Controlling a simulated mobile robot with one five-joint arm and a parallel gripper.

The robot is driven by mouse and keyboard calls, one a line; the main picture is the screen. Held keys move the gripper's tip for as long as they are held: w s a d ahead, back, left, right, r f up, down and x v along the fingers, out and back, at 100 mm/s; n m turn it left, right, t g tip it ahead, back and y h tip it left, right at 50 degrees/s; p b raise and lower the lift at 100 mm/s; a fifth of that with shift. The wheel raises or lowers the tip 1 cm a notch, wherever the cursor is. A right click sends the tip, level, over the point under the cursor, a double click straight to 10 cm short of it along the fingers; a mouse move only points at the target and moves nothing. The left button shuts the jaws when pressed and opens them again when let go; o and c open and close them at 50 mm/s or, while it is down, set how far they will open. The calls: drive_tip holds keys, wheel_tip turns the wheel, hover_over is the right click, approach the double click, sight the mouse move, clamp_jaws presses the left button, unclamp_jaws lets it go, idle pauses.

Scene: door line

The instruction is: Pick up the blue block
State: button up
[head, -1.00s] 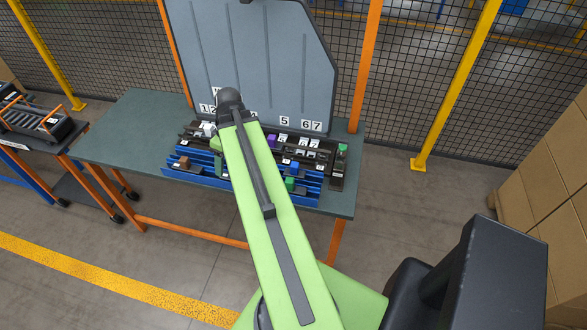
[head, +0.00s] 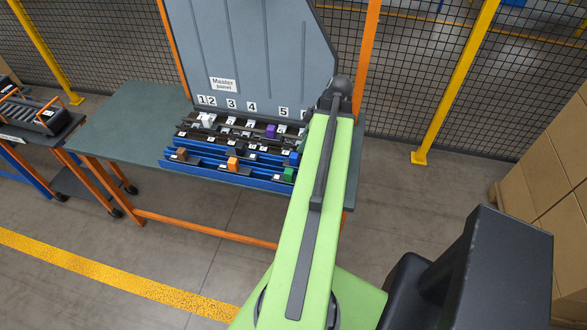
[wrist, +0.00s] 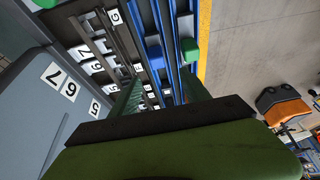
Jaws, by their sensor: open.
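The blue block (head: 294,158) sits in the blue rack at the table's front right, just behind a green block (head: 289,174). In the wrist view the blue block (wrist: 153,54) lies beyond the fingers, with the green block (wrist: 189,49) to its right. My gripper (wrist: 162,88) shows two dark green fingers, apart, with nothing held between them. The blue block is clear of the fingers. In the head view my arm's end is right of the blue block, and the gripper itself is hidden there.
An orange block (head: 233,163), a brown block (head: 181,154), a purple block (head: 271,131) and a white block (head: 207,120) stand along the rack rows. A grey panel (head: 255,60) rises behind. Cardboard boxes (head: 545,185) stand at right. Open floor lies in front.

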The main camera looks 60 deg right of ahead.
sight(295, 155)
drive_tip(key=b+x, duration=0.4)
drive_tip(key=x, duration=0.3)
drive_tip(key=shift+s+b, duration=0.2)
drive_tip(key=shift+b, duration=0.2)
drive_tip(key=shift+w+f, duration=0.25)
drive_tip(key=b+x, duration=0.5)
drive_tip(key=shift+s+d+f, duration=0.1)
drive_tip(key=shift+d+f, duration=0.1)
drive_tip(key=shift+d, duration=0.15)
drive_tip(key=shift+r, duration=0.15)
clamp_jaws()
